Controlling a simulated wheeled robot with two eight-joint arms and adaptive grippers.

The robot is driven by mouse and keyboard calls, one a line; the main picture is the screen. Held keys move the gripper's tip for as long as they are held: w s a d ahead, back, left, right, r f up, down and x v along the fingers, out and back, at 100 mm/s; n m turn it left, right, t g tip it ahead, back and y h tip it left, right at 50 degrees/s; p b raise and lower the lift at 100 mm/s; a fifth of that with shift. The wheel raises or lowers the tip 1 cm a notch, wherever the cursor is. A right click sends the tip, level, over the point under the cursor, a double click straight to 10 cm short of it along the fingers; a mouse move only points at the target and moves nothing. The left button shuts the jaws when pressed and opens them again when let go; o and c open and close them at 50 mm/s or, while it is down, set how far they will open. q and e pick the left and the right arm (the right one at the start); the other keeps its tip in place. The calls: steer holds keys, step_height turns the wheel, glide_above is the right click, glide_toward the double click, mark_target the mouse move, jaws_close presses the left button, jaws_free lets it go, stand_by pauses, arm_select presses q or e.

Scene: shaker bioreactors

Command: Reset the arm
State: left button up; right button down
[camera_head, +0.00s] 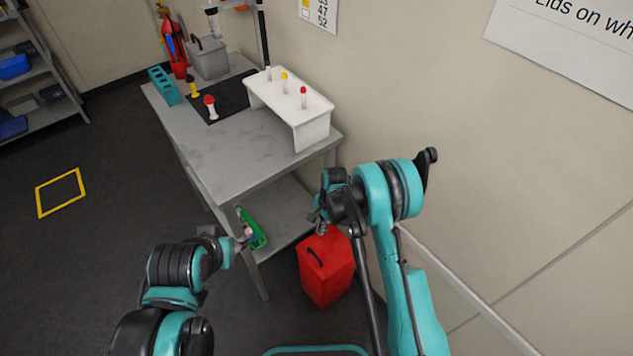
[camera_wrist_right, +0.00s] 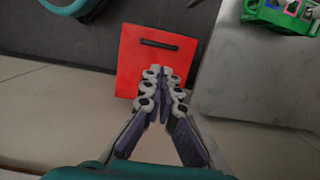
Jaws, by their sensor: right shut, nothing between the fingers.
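My right arm (camera_head: 405,290) comes up at the right of the head view and bends over at the top. Its gripper (camera_head: 320,222) hangs in the air above the red bin, beside the table's right end. In the right wrist view the fingers of my right gripper (camera_wrist_right: 164,78) are together with nothing between them, and the red bin is behind them. My left arm (camera_head: 180,265) reaches in from the bottom left. Its gripper (camera_head: 238,238) is small and partly hidden near the table's lower shelf, so I cannot tell its jaw state.
A grey table (camera_head: 220,150) carries a white rack (camera_head: 292,100) with capped tubes, a dark mat (camera_head: 232,97), a teal rack (camera_head: 164,86) and a grey bin (camera_head: 209,58). A green tray (camera_head: 252,228) lies on the lower shelf. The red bin (camera_head: 327,268) stands by the wall.

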steer(key=s+d+r+n+t, duration=0.1)
steer(key=s+d+r+n, duration=0.1)
steer(key=r, duration=0.6)
steer(key=s+d+r+n+t, duration=0.1)
steer(key=d+r, duration=0.2)
steer(key=r, duration=0.5)
steer(key=s+d+r+n+t, duration=0.1)
steer(key=s+d+r+n, duration=0.1)
steer(key=r, duration=0.6)
steer(key=s+d+r+n+t+h, duration=0.1)
steer(key=s+d+r+n+t, duration=0.1)
steer(key=s, duration=0.6)
steer(key=s+d+r+n+t, duration=0.3)
steer(key=s+d+r, duration=0.2)
steer(key=s, duration=0.3)
steer(key=shift+s+r+n+h, duration=0.3)
steer(key=shift+r+n+h, duration=0.1)
steer(key=shift+r, duration=0.25)
steer(key=shift+d, duration=0.2)
